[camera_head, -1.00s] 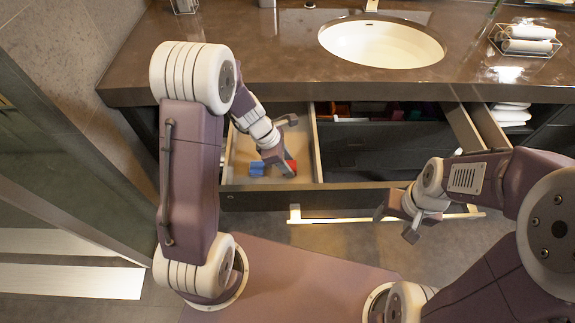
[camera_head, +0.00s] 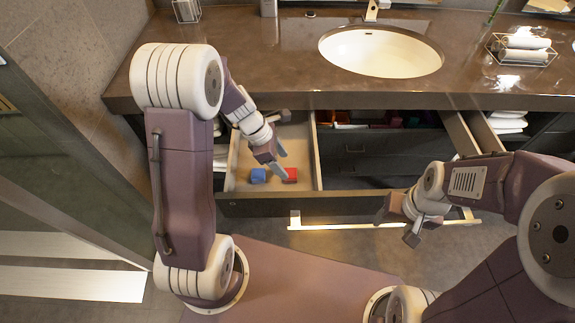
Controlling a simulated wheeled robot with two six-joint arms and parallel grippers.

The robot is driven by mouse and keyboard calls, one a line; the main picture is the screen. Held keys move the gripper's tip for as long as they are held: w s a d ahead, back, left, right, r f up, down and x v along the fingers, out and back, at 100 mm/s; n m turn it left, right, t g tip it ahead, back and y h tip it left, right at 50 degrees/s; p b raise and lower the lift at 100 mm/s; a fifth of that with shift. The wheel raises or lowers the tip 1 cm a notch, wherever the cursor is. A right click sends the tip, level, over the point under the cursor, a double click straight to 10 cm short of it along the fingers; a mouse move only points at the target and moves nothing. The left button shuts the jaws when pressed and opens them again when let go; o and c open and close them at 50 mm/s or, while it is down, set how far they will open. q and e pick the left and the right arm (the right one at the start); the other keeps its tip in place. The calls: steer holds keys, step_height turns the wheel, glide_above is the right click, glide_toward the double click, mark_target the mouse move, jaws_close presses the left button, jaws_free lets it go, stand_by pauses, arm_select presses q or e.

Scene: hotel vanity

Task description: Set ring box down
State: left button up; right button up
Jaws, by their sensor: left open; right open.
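A red box (camera_head: 290,175), likely the ring box, lies in the left compartment of the open drawer (camera_head: 233,205). A blue box (camera_head: 258,176) lies just to its left, with a small gap between them. My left gripper (camera_head: 280,160) is open and empty, tilted down just above and behind the two boxes. My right gripper (camera_head: 398,222) is open and empty in front of the drawer's right part, well away from the boxes.
The brown counter (camera_head: 250,75) with a white sink (camera_head: 380,52) overhangs the drawer's back. A divider (camera_head: 315,155) bounds the compartment on the right. A rolled-towel basket (camera_head: 522,48) stands at the back right. Compartment floor around the boxes is mostly clear.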

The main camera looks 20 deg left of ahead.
arm_select(q)
steer(key=p+v, duration=0.1)
steer(key=v, duration=0.5)
steer(key=shift+r+p, duration=0.3)
steer(key=shift+r, duration=0.05)
steer(key=shift+s+a, duration=0.1)
steer(key=shift+a, duration=0.05)
steer(key=s+d+r+m+y+p, duration=0.1)
steer(key=s+d+r+m+p, duration=0.15)
steer(key=r+p, duration=0.3)
steer(key=s+d+r+m+p, duration=0.1)
steer(key=s+r+m+p, duration=0.25)
steer(key=r, duration=0.25)
steer(key=s+a+f+m+y+p, duration=0.1)
steer(key=s+a+f+m+y, duration=0.1)
steer(key=m, duration=1.3)
steer(key=s+a+y, duration=0.1)
steer(key=s+a, duration=0.1)
steer(key=s, duration=0.1)
steer(key=shift+s+a+f, duration=0.2)
steer(key=shift+s+a, duration=0.05)
steer(key=shift+s, duration=0.1)
